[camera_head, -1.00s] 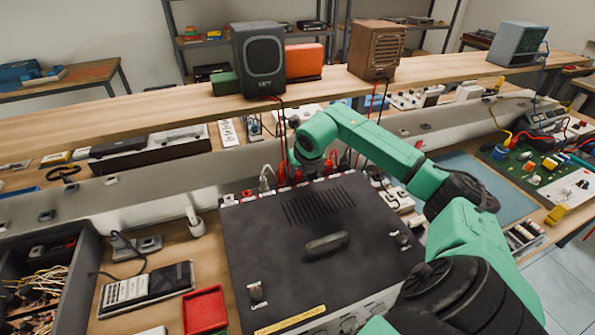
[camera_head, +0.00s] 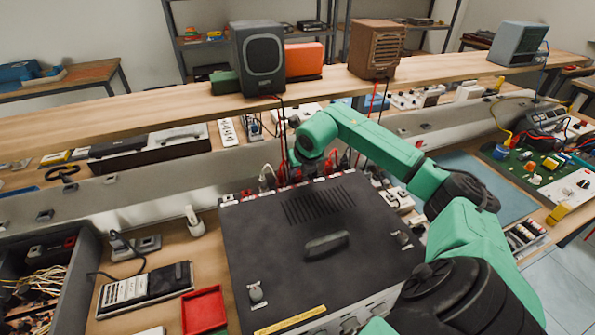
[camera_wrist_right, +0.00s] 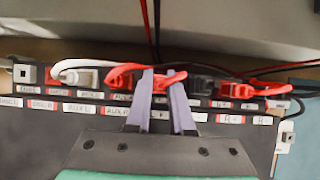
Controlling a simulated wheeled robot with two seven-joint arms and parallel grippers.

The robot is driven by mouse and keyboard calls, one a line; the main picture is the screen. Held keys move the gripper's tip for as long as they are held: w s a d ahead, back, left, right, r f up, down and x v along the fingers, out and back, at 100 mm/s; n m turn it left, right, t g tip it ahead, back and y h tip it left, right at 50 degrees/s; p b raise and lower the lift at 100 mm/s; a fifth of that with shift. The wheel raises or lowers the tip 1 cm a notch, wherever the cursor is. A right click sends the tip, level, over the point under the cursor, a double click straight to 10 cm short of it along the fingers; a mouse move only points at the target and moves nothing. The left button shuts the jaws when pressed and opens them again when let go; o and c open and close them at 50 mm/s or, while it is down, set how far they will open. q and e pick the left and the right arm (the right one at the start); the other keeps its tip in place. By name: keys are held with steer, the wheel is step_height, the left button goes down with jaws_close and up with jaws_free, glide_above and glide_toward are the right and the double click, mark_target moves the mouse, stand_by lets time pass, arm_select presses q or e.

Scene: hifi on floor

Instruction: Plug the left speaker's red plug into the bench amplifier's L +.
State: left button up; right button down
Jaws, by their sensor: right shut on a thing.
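The bench amplifier (camera_head: 375,245) is the large black box on the bench, with a labelled row of terminals along its far edge. That terminal row (camera_wrist_right: 95,109) also crosses the right wrist view, with several red, black and white plugs in or at it. My right gripper (camera_wrist_right: 163,78) is at this row, its two pale fingers shut on a red plug (camera_wrist_right: 162,83). Whether the plug is seated in a socket cannot be told. In the head view my wrist hides the fingertips. The black left speaker (camera_head: 259,60) stands on the shelf, with red and black leads hanging down. My left gripper is not in view.
A brown speaker (camera_head: 376,50) stands on the wooden shelf (camera_head: 130,108) to the right. A white plug (camera_wrist_right: 75,76) and a red plug (camera_wrist_right: 122,76) sit left of my fingers, with dark and red plugs close on the right. A red tray (camera_head: 204,311) lies left of the amplifier.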

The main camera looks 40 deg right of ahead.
steer(key=c, duration=0.7)
jaws_free()
steer(key=shift+s+r, duration=0.15)
steer(key=shift+r, duration=0.2)
steer(key=v, duration=0.6)
steer(key=w+p+v, duration=0.1)
steer(key=v, duration=0.5)
steer(key=w+r+p+v, duration=0.1)
steer(key=v, duration=0.5)
steer(key=shift+d+r, duration=0.15)
steer(key=shift+d, duration=0.15)
